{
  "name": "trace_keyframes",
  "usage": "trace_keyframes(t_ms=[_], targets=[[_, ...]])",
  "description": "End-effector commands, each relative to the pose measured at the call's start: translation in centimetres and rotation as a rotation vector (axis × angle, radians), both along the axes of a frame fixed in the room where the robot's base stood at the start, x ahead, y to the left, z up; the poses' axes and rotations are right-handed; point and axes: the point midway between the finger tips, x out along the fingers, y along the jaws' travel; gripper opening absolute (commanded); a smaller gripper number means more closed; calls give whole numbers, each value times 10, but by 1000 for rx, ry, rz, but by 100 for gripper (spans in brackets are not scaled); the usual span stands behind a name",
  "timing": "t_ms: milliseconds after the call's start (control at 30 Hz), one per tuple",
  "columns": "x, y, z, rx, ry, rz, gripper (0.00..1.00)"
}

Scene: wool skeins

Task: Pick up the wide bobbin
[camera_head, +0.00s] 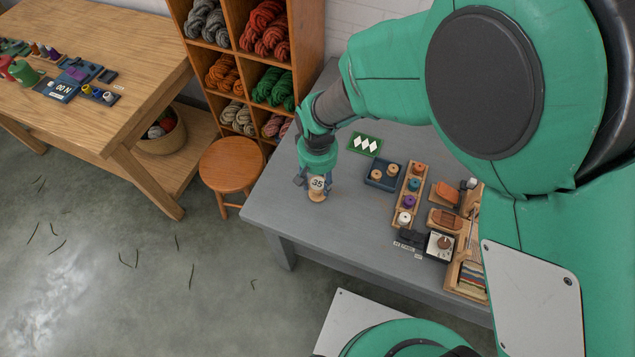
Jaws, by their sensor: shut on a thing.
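The wide bobbin (317,185) is a pale, wooden-looking piece with a dark "35" on its face. It is upright at the left part of the grey table (285,200). My gripper (315,182) points down over it and is shut on it, with a finger on each side. The gripper body hides the bobbin's top. I cannot tell whether its base touches the table.
To the right are a blue tray (372,183) with small bobbins, a wooden rack (401,218) of coloured spools and a green patterned card (365,144). A round stool (232,165) stands left of the table. The table's front left is clear.

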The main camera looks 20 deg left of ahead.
Motion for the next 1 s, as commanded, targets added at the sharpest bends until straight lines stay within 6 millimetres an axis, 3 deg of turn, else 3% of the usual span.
trace_keyframes(t_ms=[367, 1000], targets=[[-1, -1, 38, 1, -1, 0, 19], [-91, -84, 47, 1, -1, 0, 19]])
